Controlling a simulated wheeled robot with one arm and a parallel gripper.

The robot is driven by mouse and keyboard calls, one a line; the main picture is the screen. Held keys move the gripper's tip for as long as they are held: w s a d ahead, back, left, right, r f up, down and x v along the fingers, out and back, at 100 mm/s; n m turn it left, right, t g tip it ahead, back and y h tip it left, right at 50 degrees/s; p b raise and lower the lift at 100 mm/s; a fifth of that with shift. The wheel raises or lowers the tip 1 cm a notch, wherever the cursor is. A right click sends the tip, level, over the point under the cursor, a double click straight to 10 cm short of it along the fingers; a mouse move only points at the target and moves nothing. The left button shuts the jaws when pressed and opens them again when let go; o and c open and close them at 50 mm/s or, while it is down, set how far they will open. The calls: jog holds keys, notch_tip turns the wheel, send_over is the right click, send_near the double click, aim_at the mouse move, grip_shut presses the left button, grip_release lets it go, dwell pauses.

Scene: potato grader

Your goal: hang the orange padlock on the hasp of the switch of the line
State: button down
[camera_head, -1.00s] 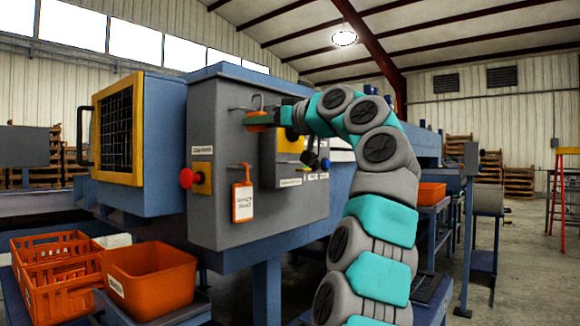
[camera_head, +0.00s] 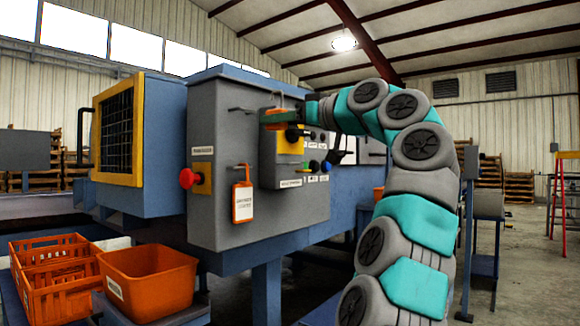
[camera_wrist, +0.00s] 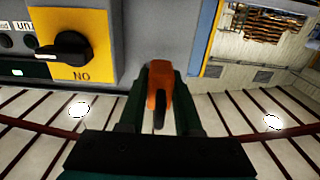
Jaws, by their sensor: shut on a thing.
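My gripper (camera_head: 274,119) is shut on the orange padlock (camera_head: 275,111) and holds it up in front of the grey control box, near its top. In the wrist view the padlock (camera_wrist: 157,92) sits between the dark green fingers. The switch (camera_head: 291,140) is a black knob on a yellow plate, just below and right of the padlock in the head view. In the wrist view the switch knob (camera_wrist: 66,47) is left of the padlock, and the two are apart. I cannot make out the hasp.
A bare peg (camera_head: 241,110) sticks out left of the gripper. A white and orange tag (camera_head: 242,202) hangs on a lower peg. A red button (camera_head: 188,178) protrudes at the left. Orange crates (camera_head: 150,283) stand below.

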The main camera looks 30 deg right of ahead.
jog(key=b, duration=0.4)
send_near(283, 183)
notch_tip(283, 183, up, 2)
jog(key=shift+p+x, duration=1.25)
jog(key=shift+x, duration=1.7)
jog(key=shift+w+f, duration=0.25)
jog(key=shift+f, duration=0.15)
jog(key=shift+f+b, duration=0.65)
jog(key=shift+b, duration=0.15)
jog(key=c, duration=0.5)
grip_release()
